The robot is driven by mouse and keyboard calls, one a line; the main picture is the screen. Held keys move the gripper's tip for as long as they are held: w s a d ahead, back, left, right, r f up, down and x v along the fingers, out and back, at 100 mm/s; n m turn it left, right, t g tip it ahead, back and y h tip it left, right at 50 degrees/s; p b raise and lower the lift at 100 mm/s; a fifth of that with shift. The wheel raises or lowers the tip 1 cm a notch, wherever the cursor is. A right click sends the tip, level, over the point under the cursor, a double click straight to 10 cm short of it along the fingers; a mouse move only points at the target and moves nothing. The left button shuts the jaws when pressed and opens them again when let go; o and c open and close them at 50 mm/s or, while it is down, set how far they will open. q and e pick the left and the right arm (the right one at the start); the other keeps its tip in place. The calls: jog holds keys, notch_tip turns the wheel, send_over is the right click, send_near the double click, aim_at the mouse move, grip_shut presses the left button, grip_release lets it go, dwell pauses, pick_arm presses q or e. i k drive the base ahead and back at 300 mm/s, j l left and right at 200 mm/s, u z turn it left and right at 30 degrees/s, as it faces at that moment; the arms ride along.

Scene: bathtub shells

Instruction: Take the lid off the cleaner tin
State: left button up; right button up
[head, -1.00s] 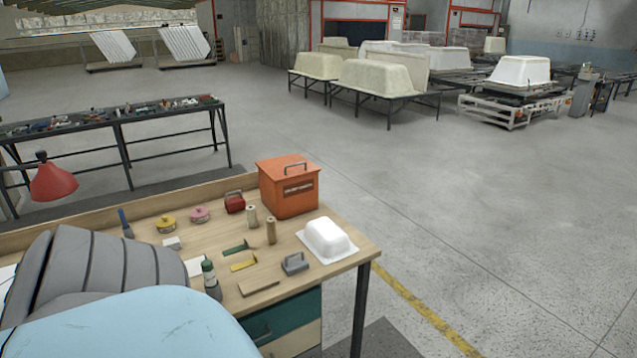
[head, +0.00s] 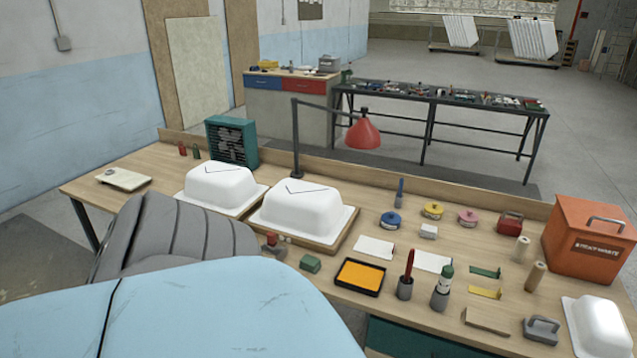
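Several small round tins stand in a loose row towards the back right of the wooden workbench: a blue tin (head: 391,220), a yellow tin (head: 433,210) and a pink tin (head: 467,217). Each seems to have something on its top. A red can (head: 510,222) with a handle stands to their right. The labels are too small to read, so I cannot tell which one is the cleaner tin. Neither of my grippers is in view.
The workbench (head: 150,163) also bears two white tub shells (head: 300,207), a red lamp (head: 364,134), an orange waste box (head: 592,240), an orange-filled tray (head: 360,275), a cup with a red-handled tool (head: 405,287) and a green-capped bottle (head: 442,288). A dark tool table stands behind.

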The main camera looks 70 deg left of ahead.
aim_at(390, 218)
jog(key=u, duration=1.8)
